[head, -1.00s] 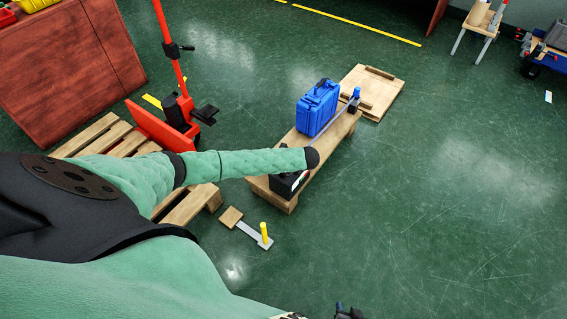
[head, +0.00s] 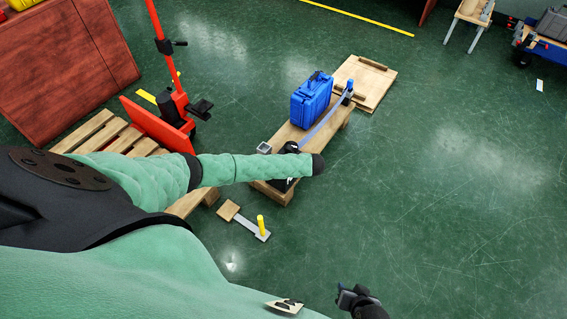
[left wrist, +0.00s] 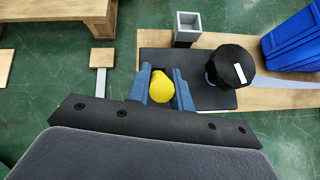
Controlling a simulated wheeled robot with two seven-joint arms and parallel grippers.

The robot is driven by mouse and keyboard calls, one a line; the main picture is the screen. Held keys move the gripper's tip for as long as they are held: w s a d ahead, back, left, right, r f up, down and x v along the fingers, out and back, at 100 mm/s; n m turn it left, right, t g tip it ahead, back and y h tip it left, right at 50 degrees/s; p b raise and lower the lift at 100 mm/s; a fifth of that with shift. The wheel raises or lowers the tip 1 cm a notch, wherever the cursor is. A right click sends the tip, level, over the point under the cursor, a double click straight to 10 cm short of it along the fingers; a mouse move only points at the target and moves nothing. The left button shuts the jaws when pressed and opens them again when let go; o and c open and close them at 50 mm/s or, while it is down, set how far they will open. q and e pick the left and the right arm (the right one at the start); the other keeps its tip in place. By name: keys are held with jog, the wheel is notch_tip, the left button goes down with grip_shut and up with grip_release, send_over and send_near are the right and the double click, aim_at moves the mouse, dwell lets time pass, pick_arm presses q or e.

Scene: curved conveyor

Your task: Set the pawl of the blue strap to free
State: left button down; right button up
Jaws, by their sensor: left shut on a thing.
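The blue strap (head: 322,128) runs from a post with a blue top (head: 349,88) at the bench's far end to a black drum (head: 291,148) at the near end. In the left wrist view, the drum (left wrist: 230,66) with a white mark stands on a black plate (left wrist: 208,97). My left gripper (left wrist: 161,80) is shut on a yellow knob (left wrist: 161,90) beside the drum, at the plate's left part. What lies under the knob is hidden. In the head view, my left forearm covers this spot. My right gripper (head: 347,297) is low in the head view, away from the bench; its jaws are unclear.
A blue case (head: 311,100) stands on the wooden bench (head: 283,137). A grey square socket (left wrist: 187,28) stands at the plate's far edge. A bar with a yellow post (head: 261,224) lies on the floor.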

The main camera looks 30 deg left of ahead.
pick_arm(q)
jog(key=c, duration=1.3)
grip_release()
jog(key=shift+o, duration=0.2)
jog(key=shift+d, duration=0.1)
jog(key=v, duration=0.7)
jog(key=shift+d+r, duration=0.2)
jog(key=shift+d, duration=0.05)
pick_arm(e)
jog(key=shift+w+r, duration=0.1)
jog(key=shift+r, duration=0.55)
jog(key=shift+f, duration=0.25)
jog(key=shift+d, duration=0.1)
